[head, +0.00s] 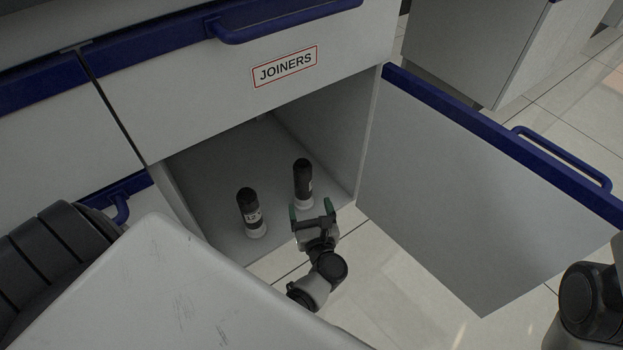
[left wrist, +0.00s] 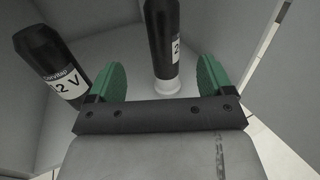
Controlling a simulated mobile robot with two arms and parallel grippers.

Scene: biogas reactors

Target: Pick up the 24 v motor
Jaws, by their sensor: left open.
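Two black cylindrical motors with white bases stand upright inside the open cabinet. The right motor (head: 302,180) has a white label, and in the left wrist view (left wrist: 163,45) the label shows a "2" with the rest turned out of sight. The left motor (head: 250,212) has a label reading "12"; in the left wrist view (left wrist: 52,65) it ends in "2 V". My left gripper (head: 312,208) is open in front of the right motor. In the left wrist view its green fingers (left wrist: 162,78) are on either side of the motor's lower part, with nothing gripped. My right gripper is not in view.
The cabinet floor (head: 205,185) is otherwise clear. Its open door (head: 460,190) with a blue edge stands to the right. A closed drawer labelled "JOINERS" (head: 285,67) with a blue handle is above the opening. Tiled floor shows in front.

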